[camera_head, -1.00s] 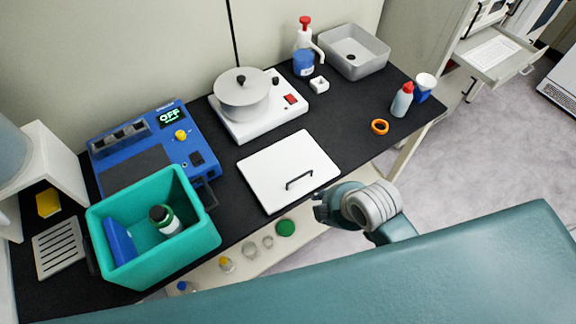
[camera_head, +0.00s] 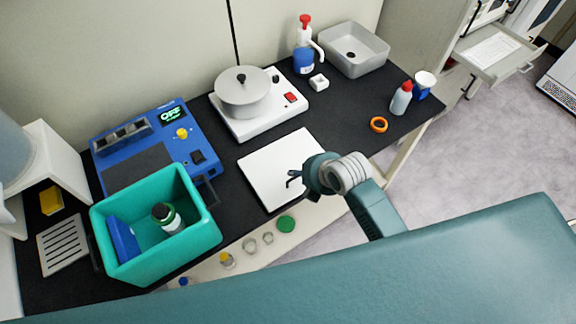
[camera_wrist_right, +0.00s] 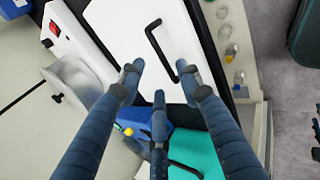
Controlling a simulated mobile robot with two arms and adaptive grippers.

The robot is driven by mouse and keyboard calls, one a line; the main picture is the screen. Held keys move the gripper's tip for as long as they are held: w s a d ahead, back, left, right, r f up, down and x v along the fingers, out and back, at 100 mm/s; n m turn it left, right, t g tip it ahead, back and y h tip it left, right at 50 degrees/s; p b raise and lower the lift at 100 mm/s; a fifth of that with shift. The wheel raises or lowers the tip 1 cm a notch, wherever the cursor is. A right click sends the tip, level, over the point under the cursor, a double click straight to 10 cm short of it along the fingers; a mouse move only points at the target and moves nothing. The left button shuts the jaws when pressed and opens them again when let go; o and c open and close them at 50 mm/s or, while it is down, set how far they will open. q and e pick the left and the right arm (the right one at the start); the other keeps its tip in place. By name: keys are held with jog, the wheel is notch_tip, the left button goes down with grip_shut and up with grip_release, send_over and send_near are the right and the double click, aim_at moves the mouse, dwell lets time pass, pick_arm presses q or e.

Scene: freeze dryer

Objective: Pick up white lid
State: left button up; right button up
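The white lid (camera_head: 268,163) is a flat square panel lying on the black bench in the middle of the head view. My right gripper (camera_head: 294,178) is over its right front part and hides some of it, including most of the handle. In the right wrist view the lid (camera_wrist_right: 118,28) shows its black bar handle (camera_wrist_right: 157,45) just beyond my fingertips. The right gripper (camera_wrist_right: 162,88) is open there, its fingers spread and nothing between them. My left gripper is in neither view.
A teal bin (camera_head: 205,232) with a bottle inside stands front left, beside a blue device (camera_head: 150,145). A white hotplate (camera_head: 262,120) with a pot is behind the lid. An orange ring (camera_head: 379,125) and a bottle (camera_head: 401,100) stand right. Dark bench surface shows between them.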

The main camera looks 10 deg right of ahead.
aim_at(297, 184)
jog(key=shift+s+p+x, duration=0.15)
jog(key=shift+p+x, duration=0.15)
jog(key=shift+x, duration=0.8)
jog(key=shift+s+p+x, duration=0.15)
jog(key=shift+p+x, duration=0.15)
jog(key=shift+x, duration=0.85)
jog(key=shift+s+a+f, duration=0.1)
jog(key=shift+a, duration=0.05)
grip_shut()
